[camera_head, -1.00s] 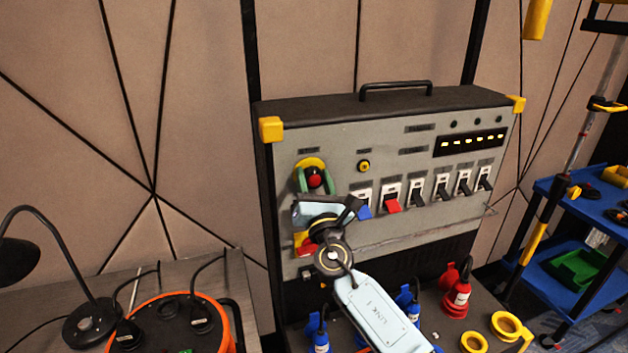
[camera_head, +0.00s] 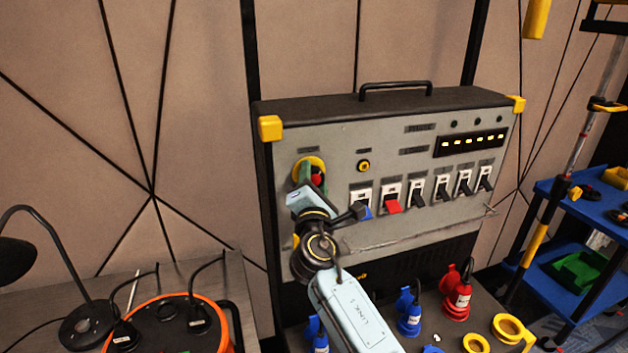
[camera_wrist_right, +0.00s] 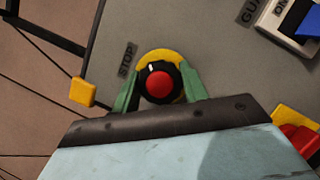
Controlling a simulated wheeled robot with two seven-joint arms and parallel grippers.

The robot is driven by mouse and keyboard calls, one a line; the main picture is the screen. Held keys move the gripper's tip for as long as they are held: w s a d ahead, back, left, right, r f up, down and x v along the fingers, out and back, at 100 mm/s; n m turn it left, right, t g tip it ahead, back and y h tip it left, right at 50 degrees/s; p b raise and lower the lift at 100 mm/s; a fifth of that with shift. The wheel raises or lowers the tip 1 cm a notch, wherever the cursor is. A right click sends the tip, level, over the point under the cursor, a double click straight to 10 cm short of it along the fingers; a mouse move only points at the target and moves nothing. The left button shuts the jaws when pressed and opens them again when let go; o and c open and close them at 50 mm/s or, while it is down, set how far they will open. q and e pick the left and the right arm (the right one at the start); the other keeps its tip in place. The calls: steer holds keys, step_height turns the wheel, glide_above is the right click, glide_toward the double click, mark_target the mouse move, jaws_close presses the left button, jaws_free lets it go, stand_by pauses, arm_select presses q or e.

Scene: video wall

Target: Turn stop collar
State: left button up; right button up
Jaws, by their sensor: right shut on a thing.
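The stop collar (camera_wrist_right: 160,68) is a black ring with a white mark around a red button (camera_wrist_right: 161,87), on a yellow disc under a "STOP" label in the right wrist view. In the head view the yellow disc (camera_head: 302,162) and red button (camera_head: 317,179) show at the panel's upper left, partly hidden by my gripper. My right gripper (camera_wrist_right: 159,85) has its green fingers on both sides of the collar, shut on it. The white mark is near the top, slightly left, in the wrist view. My left gripper is not in view.
The grey panel (camera_head: 400,228) carries several rocker switches, one with a red lever (camera_head: 391,207), right of my gripper. Red (camera_head: 456,292) and blue (camera_head: 409,316) plugs stand in front. A table with an orange reel (camera_head: 222,325) is at left, a blue cart (camera_head: 540,240) at right.

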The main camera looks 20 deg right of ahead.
steer(key=shift+m, duration=0.4)
steer(key=o, duration=1)
steer(key=shift+w, duration=0.1)
steer(key=b+v, duration=0.1)
steer(key=v, duration=1.2)
steer(key=shift+s+a, duration=0.2)
steer(key=shift+a, duration=0.05)
